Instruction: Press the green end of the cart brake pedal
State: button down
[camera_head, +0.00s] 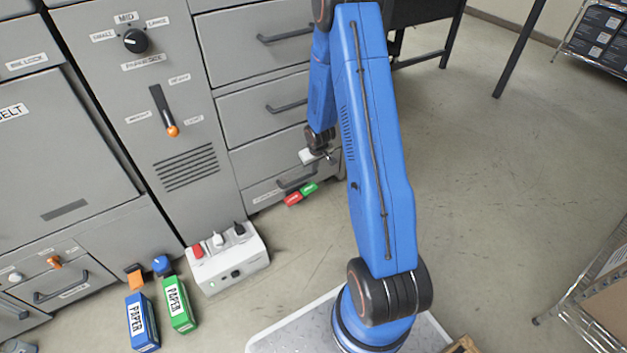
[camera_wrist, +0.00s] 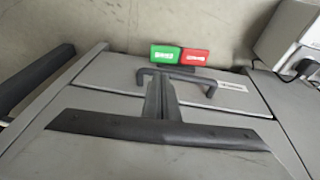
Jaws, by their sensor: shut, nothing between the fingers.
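The brake pedal is at floor level at the foot of the grey drawer cabinet. Its green end (camera_head: 309,188) is on the right in the head view, and its red end (camera_head: 293,199) is on the left. In the wrist view the green end (camera_wrist: 165,54) is left of the red end (camera_wrist: 195,57), both near the top. My gripper (camera_head: 327,156) is shut and empty, in front of the lower drawers and higher than the pedal in the picture. Its closed fingers (camera_wrist: 159,88) show in the wrist view, below the green end and apart from it.
A drawer handle (camera_head: 297,180) juts out just above the pedal; it also shows in the wrist view (camera_wrist: 190,80). A white switch box (camera_head: 229,261) stands on the floor left of the pedal. Blue (camera_head: 142,322) and green (camera_head: 179,305) paper boxes lie farther left. Floor to the right is open.

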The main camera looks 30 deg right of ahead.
aim_at(312, 186)
jog(key=shift+d+x, duration=0.25)
jog(key=shift+x, duration=0.85)
jog(key=shift+d+x, duration=0.25)
jog(key=shift+x, duration=0.85)
jog(key=shift+s, duration=0.15)
jog(key=shift+f, duration=0.1)
jog(key=shift+x, duration=4.9)
jog(key=shift+d+f, duration=0.55)
jog(key=shift+f, duration=0.2)
jog(key=shift+d+f, duration=0.5)
jog(key=shift+f, duration=0.25)
jog(key=shift+r, duration=0.15)
